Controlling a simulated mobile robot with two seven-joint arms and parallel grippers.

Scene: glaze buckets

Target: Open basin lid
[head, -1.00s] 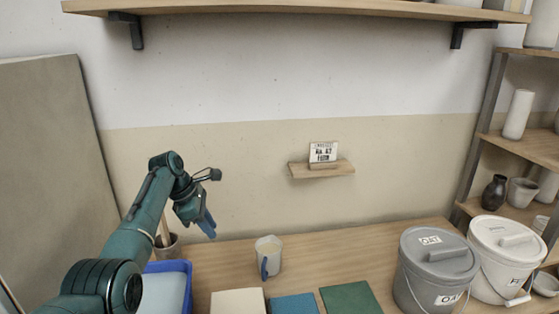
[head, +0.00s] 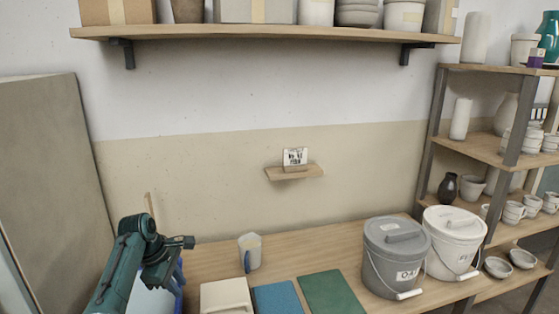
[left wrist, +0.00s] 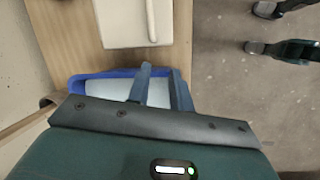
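The blue basin (left wrist: 88,80) sits at the table's edge in the left wrist view, with a pale blue surface (left wrist: 110,88) inside its rim that looks like its lid. In the head view the basin (head: 179,300) is mostly hidden behind my left arm at the lower left. My left gripper (head: 178,274) points down over it. In the left wrist view its two fingers (left wrist: 162,80) are apart with nothing between them, above the basin's right part. I cannot tell if they touch the lid. My right gripper is not clearly in view.
A cream slab (head: 226,297), a blue slab (head: 276,298) and a green slab (head: 331,292) lie right of the basin. A jug (head: 250,252) stands behind. A grey bucket (head: 392,262) and a white bucket (head: 453,245) stand at the right. A small wall ledge (head: 296,173) is above.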

